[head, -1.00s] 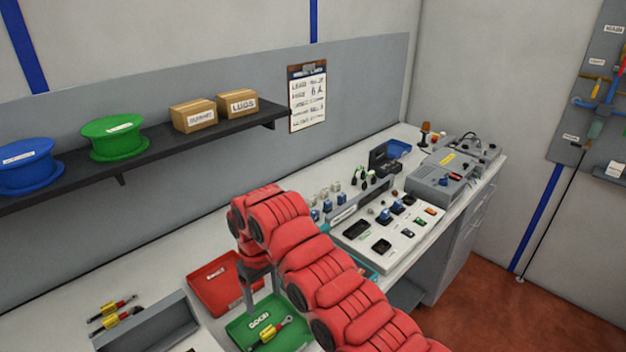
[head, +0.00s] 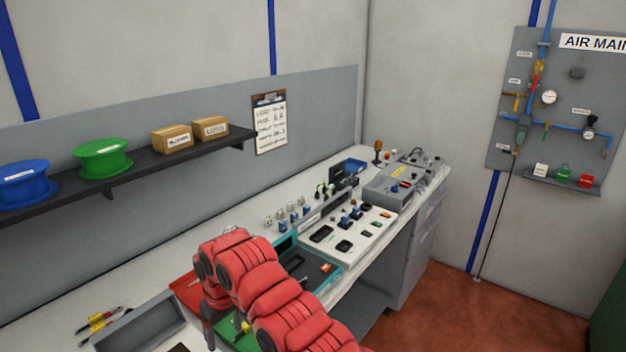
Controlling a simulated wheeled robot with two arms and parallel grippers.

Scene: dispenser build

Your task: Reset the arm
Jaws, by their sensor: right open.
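My right arm, covered in red segments, reaches in from the bottom of the head view and bends down at its wrist. My right gripper (head: 209,324) is open, pointing down beside the green tray (head: 226,330). Its fingers are partly hidden by the arm. A small yellow piece (head: 245,327) shows in the green tray, partly covered by the arm. The red tray (head: 181,289) lies behind the gripper, also partly covered. My left gripper is not in view.
A teal-edged tray (head: 333,281), a white panel (head: 355,236) and a grey machine (head: 390,188) stand along the bench. A dark shelf (head: 130,176) hangs above. Open floor lies right.

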